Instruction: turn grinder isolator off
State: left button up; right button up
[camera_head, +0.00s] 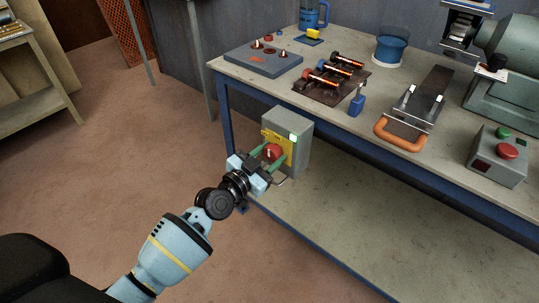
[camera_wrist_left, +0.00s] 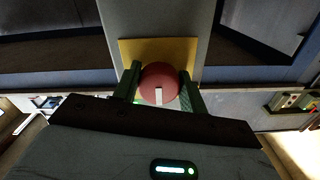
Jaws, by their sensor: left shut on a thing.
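The grinder isolator (camera_head: 296,133) is a grey box with a yellow plate (camera_head: 276,140) and a round red knob (camera_head: 272,152), mounted at the front of the bench. My left gripper (camera_head: 268,158) is at the knob, its green fingers on either side of it and shut on it. In the left wrist view the red knob (camera_wrist_left: 160,84) sits between the two fingers, in front of the yellow plate (camera_wrist_left: 127,48). A small white mark on the knob points down in that view. My right gripper is in neither view.
The workbench (camera_head: 330,128) has a blue frame and a lower shelf (camera_head: 330,215). On top are a control box with green and red buttons (camera_head: 498,154), an orange-handled tool (camera_head: 402,134), a rack of tools (camera_head: 331,80) and a grey machine (camera_head: 510,60). Floor at left is clear.

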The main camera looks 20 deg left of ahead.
pick_arm(q)
jog(key=n, duration=0.3)
jog(key=shift+d+n, duration=0.1)
jog(key=shift+n, duration=0.3)
jog(key=n, duration=0.5)
jog(key=shift+s+d+n, duration=0.1)
jog(key=shift+n, duration=0.2)
jog(key=n, duration=0.3)
jog(key=shift+r+n+p, duration=0.1)
jog(key=shift+n+p, duration=0.2)
jog(key=shift+p, duration=0.05)
jog(key=n, duration=0.3)
jog(key=shift+d, duration=0.1)
jog(key=shift+r+n, duration=0.1)
jog(key=shift+n, duration=0.8)
